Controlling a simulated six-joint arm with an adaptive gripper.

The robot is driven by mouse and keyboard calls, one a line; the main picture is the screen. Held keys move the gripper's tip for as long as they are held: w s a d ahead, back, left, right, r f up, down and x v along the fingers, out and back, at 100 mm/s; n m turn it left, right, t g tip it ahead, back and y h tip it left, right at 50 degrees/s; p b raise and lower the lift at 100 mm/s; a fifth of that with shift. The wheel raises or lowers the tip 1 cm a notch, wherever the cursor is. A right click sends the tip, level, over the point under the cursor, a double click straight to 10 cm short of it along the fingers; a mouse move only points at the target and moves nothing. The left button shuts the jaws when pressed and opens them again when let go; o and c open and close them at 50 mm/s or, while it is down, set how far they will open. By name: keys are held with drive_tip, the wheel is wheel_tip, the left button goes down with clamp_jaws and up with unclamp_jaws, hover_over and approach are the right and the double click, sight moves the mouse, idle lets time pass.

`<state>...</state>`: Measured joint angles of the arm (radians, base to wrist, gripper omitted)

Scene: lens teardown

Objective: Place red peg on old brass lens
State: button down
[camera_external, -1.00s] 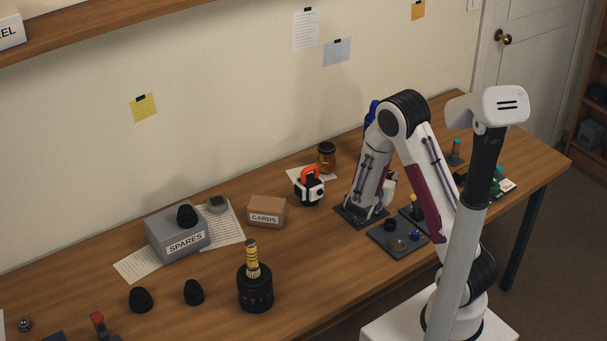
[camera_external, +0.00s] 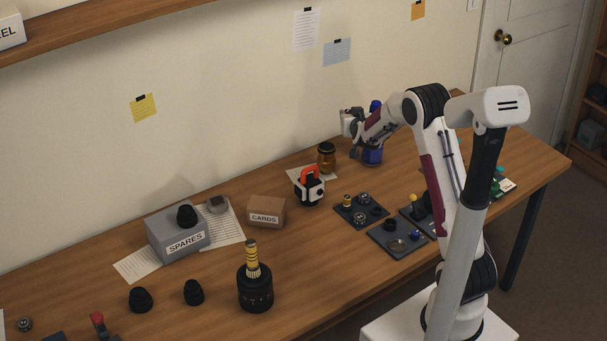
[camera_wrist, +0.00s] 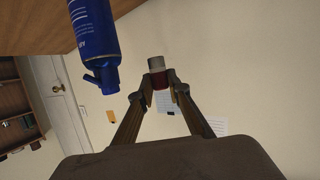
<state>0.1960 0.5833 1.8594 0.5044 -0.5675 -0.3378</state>
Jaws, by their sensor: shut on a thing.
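My gripper (camera_wrist: 158,80) is shut on the red peg (camera_wrist: 160,82), a dark red piece with a grey cylindrical end projecting past the fingertips in the wrist view. In the external view my gripper (camera_external: 354,152) is raised above the back of the table, and the peg cannot be made out there. A squat brass-coloured cylinder with a dark top, seemingly the old brass lens (camera_external: 326,158), stands upright on a paper sheet, left of my gripper. The peg is apart from it. The lens does not clearly show in the wrist view.
A blue bottle (camera_external: 374,154) stands close right of my gripper; it also shows in the wrist view (camera_wrist: 94,38). A white-and-black device with a red handle (camera_external: 309,186) stands in front of the lens. Dark trays (camera_external: 378,238) with small parts lie nearer the front.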

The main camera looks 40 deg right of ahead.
drive_tip(key=w+a+n+t+y, duration=0.1)
drive_tip(key=w+a+n+y, duration=0.2)
drive_tip(key=w+a, duration=0.1)
drive_tip(key=shift+w+a+r+y, duration=0.2)
drive_tip(key=shift+r+y, duration=0.1)
drive_tip(key=shift+y, duration=0.1)
idle(0.4)
drive_tip(key=shift+f, duration=0.1)
hover_over(329, 149)
drive_tip(key=shift+f, duration=3.05)
drive_tip(key=shift+f, duration=0.1)
drive_tip(key=shift+f, duration=1.75)
drive_tip(key=shift+f, duration=0.1)
